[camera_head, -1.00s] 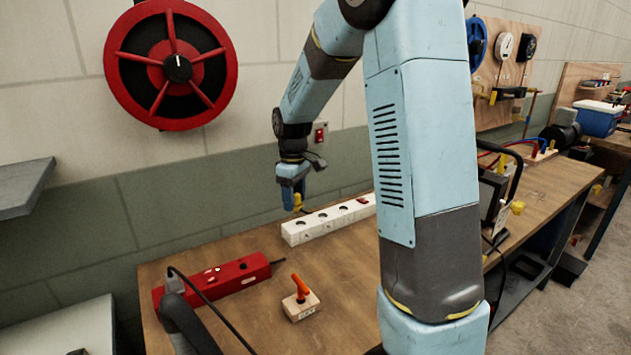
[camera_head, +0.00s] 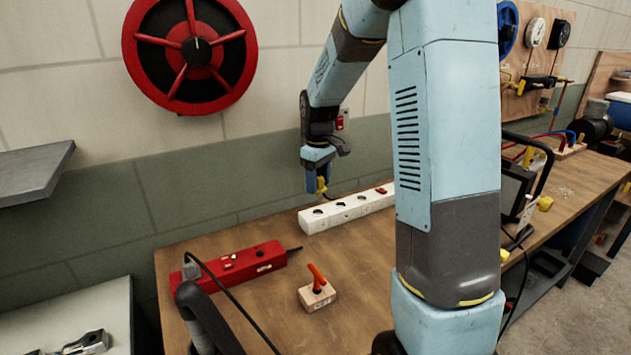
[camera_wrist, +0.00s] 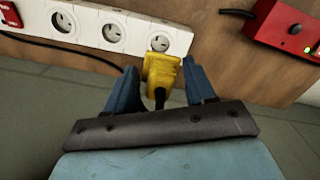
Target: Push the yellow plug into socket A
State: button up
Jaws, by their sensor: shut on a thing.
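My gripper (camera_wrist: 160,80) is shut on the yellow plug (camera_wrist: 161,72), with one blue finger on each side and its dark cord running back towards my wrist. In the head view, my gripper (camera_head: 317,186) holds the plug (camera_head: 322,187) just above the left end of the white socket strip (camera_head: 345,211). In the wrist view, the strip (camera_wrist: 87,25) shows several round sockets. The plug's front end overlaps the near edge of the end socket (camera_wrist: 160,42), which is still partly visible. The socket letters are not readable. I cannot tell whether plug and socket touch.
A red box (camera_head: 235,263) with a dark cable and a wooden block with an orange lever (camera_head: 317,289) stand on the workbench (camera_head: 275,315). The wall is close behind the strip. A monitor-like device (camera_head: 515,190) stands right of my arm.

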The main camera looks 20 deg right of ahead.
aim_at(318, 195)
jog(key=shift+f, duration=2.5)
jog(key=o, duration=0.5)
jog(key=c, duration=0.5)
jog(key=shift+f, duration=1.45)
jog(key=o, duration=1.1)
jog(key=shift+o, duration=0.2)
